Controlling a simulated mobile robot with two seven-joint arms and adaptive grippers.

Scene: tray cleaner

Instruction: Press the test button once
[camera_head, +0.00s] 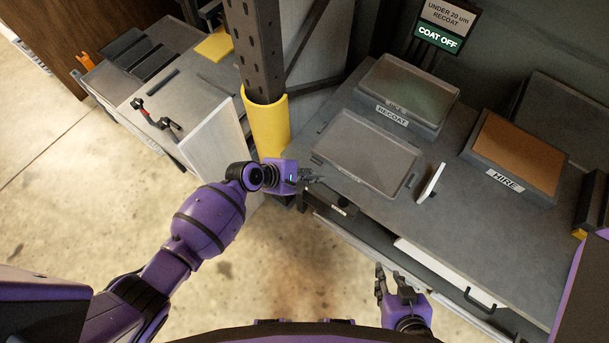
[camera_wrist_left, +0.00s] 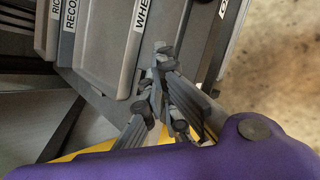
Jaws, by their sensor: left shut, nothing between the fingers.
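No test button can be made out for certain. A small dark box (camera_head: 343,207) with a rounded end sits at the bench's front edge, just right of and below my left gripper. My left gripper (camera_head: 312,179) is at the bench's front left corner, shut and empty. In the left wrist view its fingertips (camera_wrist_left: 162,58) are together near the front edge of the tray labelled "WHE…" (camera_wrist_left: 112,45). Contact cannot be told. My right gripper (camera_head: 394,284) is open and empty, in front of the bench drawer. The sign (camera_head: 440,37) reads "UNDER 20 um RECOAT", with "COAT OFF" lit green.
The bench also holds a tray labelled "RECOAT" (camera_head: 410,91), a brown tray labelled "HIRE" (camera_head: 518,150) and a small white upright plate (camera_head: 431,182). A yellow-based post (camera_head: 265,122) stands close behind my left gripper. A white drawer (camera_head: 445,272) shows below the bench top.

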